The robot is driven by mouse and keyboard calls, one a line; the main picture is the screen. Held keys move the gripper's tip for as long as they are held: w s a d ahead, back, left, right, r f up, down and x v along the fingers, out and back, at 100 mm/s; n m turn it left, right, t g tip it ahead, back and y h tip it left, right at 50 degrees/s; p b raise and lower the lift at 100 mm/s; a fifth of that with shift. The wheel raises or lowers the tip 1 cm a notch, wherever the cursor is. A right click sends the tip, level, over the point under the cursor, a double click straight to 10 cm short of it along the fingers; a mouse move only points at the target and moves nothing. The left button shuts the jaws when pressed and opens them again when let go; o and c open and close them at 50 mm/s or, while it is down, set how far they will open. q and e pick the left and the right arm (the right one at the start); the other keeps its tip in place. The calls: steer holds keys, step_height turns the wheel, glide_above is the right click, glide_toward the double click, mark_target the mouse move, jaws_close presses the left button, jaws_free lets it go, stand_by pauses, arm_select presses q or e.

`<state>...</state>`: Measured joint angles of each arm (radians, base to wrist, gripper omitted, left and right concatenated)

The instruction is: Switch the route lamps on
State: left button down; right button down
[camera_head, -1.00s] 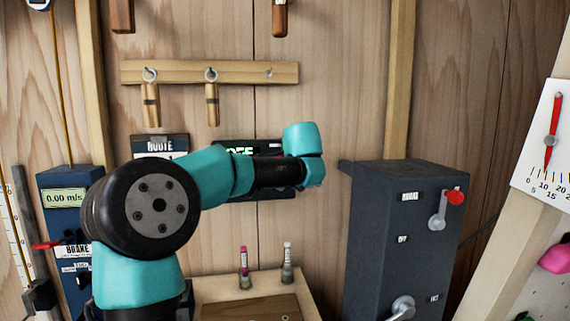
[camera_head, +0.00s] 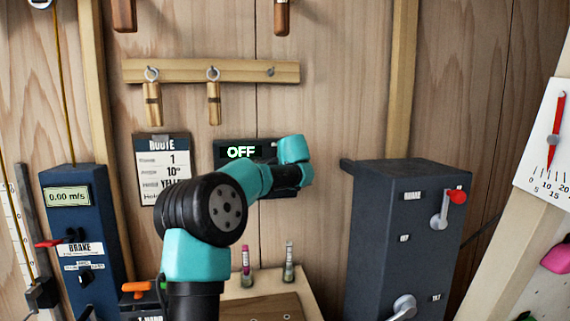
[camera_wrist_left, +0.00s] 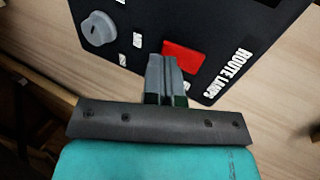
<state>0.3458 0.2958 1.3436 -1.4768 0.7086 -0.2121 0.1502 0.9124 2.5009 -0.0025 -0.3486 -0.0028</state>
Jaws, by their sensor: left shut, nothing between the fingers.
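In the left wrist view the panel (camera_wrist_left: 225,30) carries the label ROUTE LAMPS, a red square button (camera_wrist_left: 184,58) and a grey round knob (camera_wrist_left: 97,28). My left gripper (camera_wrist_left: 166,62) is shut and empty, its tips at the left edge of the red button. I cannot tell whether they touch it. The fingers are hidden in the head view. My right gripper is not in view.
A route card (camera_head: 160,165) hangs left of the panel. A blue brake box (camera_head: 85,245) stands at the left and a dark lever cabinet (camera_head: 375,240) at the right. Below the panel is a wooden ledge (camera_head: 255,285) with two small tubes. Wooden pegs hang above.

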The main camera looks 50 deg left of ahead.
arm_select(q)
steer(key=shift+w+a, duration=0.25)
steer(key=shift+a, duration=0.1)
steer(key=shift+w+a+f, duration=0.1)
steer(key=shift+a, duration=0.1)
stand_by(0.4)
